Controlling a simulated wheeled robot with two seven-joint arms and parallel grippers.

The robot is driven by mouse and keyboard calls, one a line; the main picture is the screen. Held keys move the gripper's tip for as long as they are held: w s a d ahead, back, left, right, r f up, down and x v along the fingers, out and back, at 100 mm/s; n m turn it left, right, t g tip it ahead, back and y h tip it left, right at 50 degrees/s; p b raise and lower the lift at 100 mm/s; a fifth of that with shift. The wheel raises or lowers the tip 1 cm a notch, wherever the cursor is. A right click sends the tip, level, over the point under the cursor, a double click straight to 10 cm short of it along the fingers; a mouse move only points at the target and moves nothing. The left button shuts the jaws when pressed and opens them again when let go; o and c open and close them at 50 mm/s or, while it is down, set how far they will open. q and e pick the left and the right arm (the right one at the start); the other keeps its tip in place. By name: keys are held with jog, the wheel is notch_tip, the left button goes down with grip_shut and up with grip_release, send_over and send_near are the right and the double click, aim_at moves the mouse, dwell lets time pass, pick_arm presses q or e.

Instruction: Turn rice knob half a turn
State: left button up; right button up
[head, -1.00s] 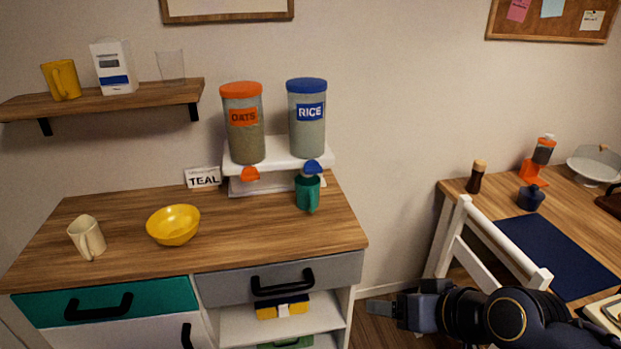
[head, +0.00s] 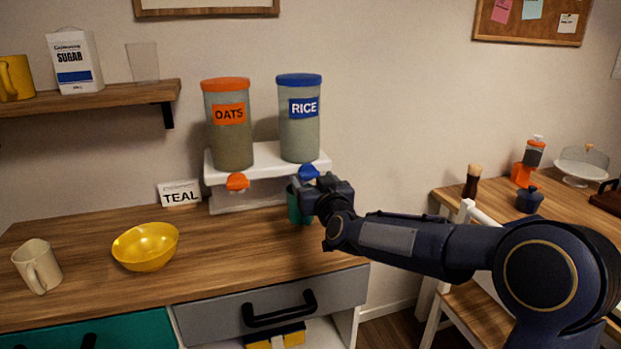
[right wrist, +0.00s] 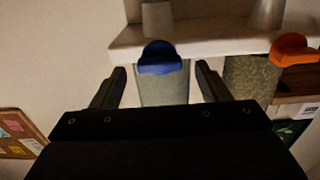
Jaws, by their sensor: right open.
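The blue rice knob (head: 309,171) is under the RICE dispenser (head: 299,125), at the front of the white stand (head: 222,171). My right gripper (head: 308,188) is at the knob, just below and in front of it in the head view. In the right wrist view, the rice knob (right wrist: 160,57) appears in line with the gap between the open fingers (right wrist: 160,86), a little beyond their tips. No contact shows. A teal mug (head: 294,207) stands below, partly hidden by my gripper. My left gripper is out of view.
The OATS dispenser (head: 229,130) with its orange knob (head: 237,182) is left of the rice one. A yellow bowl (head: 146,248), a cream mug (head: 38,267) and a TEAL card (head: 180,193) stand on the counter. The counter's front middle is clear.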

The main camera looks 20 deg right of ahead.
aim_at(308, 173)
jog(key=shift+w, duration=1.1)
jog(key=c, duration=1)
